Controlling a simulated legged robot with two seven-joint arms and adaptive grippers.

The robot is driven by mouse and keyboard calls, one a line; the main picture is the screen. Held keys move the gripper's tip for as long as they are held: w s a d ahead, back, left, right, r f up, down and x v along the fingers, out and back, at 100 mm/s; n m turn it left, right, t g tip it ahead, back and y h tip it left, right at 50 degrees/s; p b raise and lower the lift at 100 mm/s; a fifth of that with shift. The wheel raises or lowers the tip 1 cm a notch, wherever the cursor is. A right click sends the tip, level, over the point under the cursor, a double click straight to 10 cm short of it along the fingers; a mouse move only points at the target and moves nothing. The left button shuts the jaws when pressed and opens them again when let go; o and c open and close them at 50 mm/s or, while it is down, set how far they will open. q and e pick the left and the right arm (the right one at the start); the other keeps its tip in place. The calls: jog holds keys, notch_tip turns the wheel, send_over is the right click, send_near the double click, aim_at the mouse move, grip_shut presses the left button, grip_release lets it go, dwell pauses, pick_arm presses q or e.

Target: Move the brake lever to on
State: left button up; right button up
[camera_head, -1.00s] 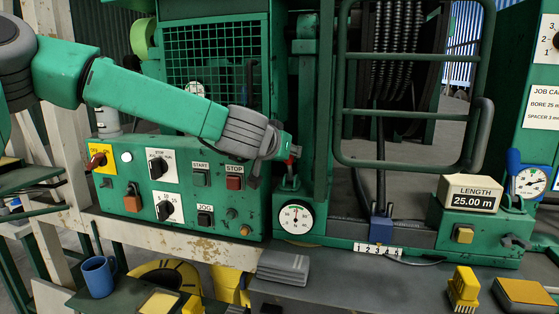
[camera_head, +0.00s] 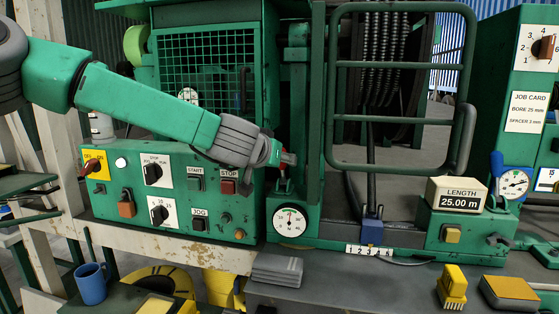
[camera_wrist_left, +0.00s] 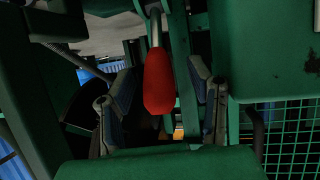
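A lever with a red grip (camera_wrist_left: 158,82), which I take to be the brake lever, stands on the green machine above a round white dial (camera_head: 289,221). In the head view, its lower part (camera_head: 284,182) shows just under my left gripper (camera_head: 288,160). In the left wrist view, my left gripper (camera_wrist_left: 160,104) has its two fingers apart, one on each side of the red grip. I see gaps between the grip and both fingers. No on or off marking for this lever is readable. My right gripper is not in view.
The control panel with the STOP button (camera_head: 228,187) lies left of the lever. A blue-handled lever (camera_head: 497,165) is farther right. A grey block (camera_head: 277,270) lies on the bench in front.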

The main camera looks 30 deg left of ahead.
pick_arm(q)
jog(key=shift+w, duration=0.1)
jog(key=v, duration=1.2)
jog(key=shift+f, duration=0.1)
dwell(0.4)
